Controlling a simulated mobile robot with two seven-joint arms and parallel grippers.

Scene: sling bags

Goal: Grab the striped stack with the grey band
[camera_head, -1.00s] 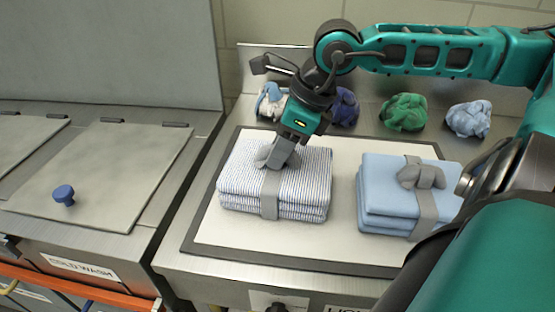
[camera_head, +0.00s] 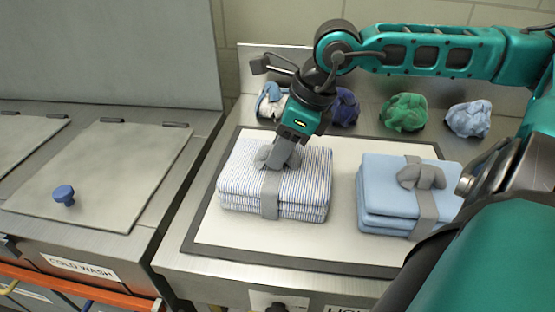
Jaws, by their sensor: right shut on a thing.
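The striped stack (camera_head: 235,178) of folded cloth, blue and white, lies on the left half of the white mat with its dark border (camera_head: 330,255). A grey band (camera_head: 270,196) runs over it, with a grey knot on top. My right gripper (camera_head: 279,160) points down at the top of the stack and is shut on the knot of the grey band. The gripper partly hides the knot. The stack rests flat on the mat. My left gripper is not in view.
A plain light blue stack (camera_head: 385,195) with a grey band lies to the right on the same mat. Crumpled cloths, including a green one (camera_head: 404,112) and a light blue one (camera_head: 468,118), lie behind. A lid with a blue knob (camera_head: 64,195) is at left.

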